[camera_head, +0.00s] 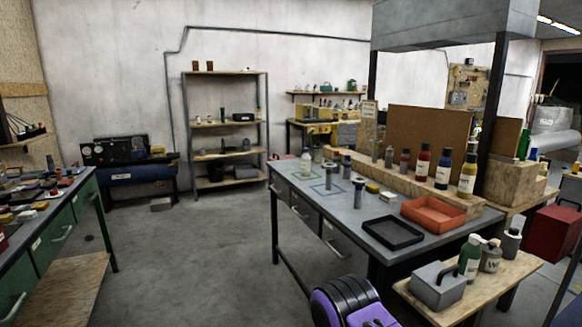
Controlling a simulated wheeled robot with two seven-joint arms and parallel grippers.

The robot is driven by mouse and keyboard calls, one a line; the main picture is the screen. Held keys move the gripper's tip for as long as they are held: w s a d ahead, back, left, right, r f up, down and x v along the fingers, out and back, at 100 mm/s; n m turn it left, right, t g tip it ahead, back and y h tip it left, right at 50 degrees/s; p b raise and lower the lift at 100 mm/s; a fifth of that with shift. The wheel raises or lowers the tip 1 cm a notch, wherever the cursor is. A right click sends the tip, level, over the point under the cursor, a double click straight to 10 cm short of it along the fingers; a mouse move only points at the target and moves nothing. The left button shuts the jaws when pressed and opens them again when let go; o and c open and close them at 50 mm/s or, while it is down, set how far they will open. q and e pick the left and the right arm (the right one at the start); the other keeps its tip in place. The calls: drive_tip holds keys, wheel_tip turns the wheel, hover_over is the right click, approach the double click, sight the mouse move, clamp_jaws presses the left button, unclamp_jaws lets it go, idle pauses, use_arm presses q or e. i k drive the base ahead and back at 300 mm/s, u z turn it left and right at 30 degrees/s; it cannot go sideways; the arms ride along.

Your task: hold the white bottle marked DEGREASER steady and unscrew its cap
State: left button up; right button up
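A small white bottle (306,163) stands upright near the far left corner of the grey workbench (352,212). It appears to have a cap on top. Its label is too small to read, so I cannot tell whether it says DEGREASER. Neither of my grippers shows in the head view, and nothing is seen touching the bottle.
Outlined squares (327,189) mark the bench top near the bottle. Several grey posts and labelled bottles, a black tray (393,233) and an orange tray (433,213) occupy the bench. A green-drawered bench (60,238) stands left. Open floor (205,255) lies between the benches.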

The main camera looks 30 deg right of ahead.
sight(306, 160)
drive_tip(key=i, duration=3.95)
drive_tip(key=z, duration=2.55)
